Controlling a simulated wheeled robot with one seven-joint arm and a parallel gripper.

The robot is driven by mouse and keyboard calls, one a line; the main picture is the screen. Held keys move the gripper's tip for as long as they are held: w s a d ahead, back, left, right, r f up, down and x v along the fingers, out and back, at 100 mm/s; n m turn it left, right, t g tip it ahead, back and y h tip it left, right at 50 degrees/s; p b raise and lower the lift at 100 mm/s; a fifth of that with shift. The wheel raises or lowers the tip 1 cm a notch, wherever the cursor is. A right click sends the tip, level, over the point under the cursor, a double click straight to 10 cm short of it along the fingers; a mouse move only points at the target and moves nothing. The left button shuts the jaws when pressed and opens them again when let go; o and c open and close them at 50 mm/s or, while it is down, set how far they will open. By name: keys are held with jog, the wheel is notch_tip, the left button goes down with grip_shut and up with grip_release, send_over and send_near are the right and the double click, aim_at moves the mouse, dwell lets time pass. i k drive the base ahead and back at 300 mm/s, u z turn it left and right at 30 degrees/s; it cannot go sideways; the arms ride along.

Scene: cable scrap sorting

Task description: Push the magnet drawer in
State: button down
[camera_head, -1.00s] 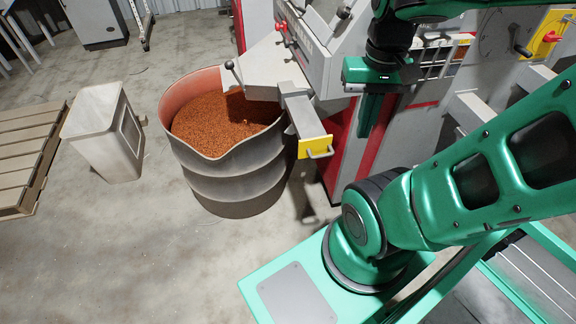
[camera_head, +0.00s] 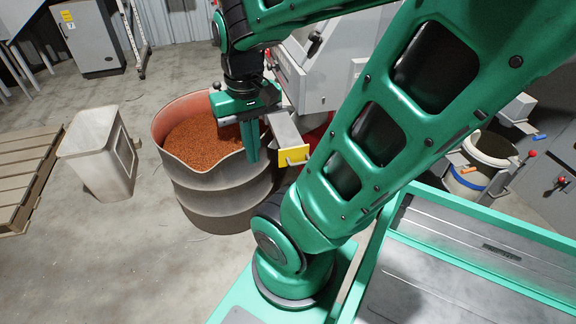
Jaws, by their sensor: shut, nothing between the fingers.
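The magnet drawer (camera_head: 285,130) is a grey bar with a yellow front plate (camera_head: 294,155), sticking out from the grey machine (camera_head: 298,85) over the right rim of the barrel. Its handle shows only in part, and my arm passes close to its right side in the picture. My gripper (camera_head: 251,152) points down with its green fingers together and nothing between them. It appears just left of the drawer, in front of the barrel's mouth. I cannot tell whether it touches the drawer.
A dented barrel (camera_head: 215,195) holds orange-brown granules (camera_head: 200,145). A pale bin (camera_head: 95,155) and a wooden pallet (camera_head: 22,170) stand at the left. A grey cabinet (camera_head: 88,38) is at the back. A bucket with a blue band (camera_head: 478,170) stands at the right. Floor between bin and barrel is clear.

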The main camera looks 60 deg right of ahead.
aim_at(293, 152)
jog(key=z, duration=0.05)
jog(key=k, duration=0.95)
jog(key=z, duration=1.3)
jog(key=i, duration=0.5)
jog(key=z, duration=0.05)
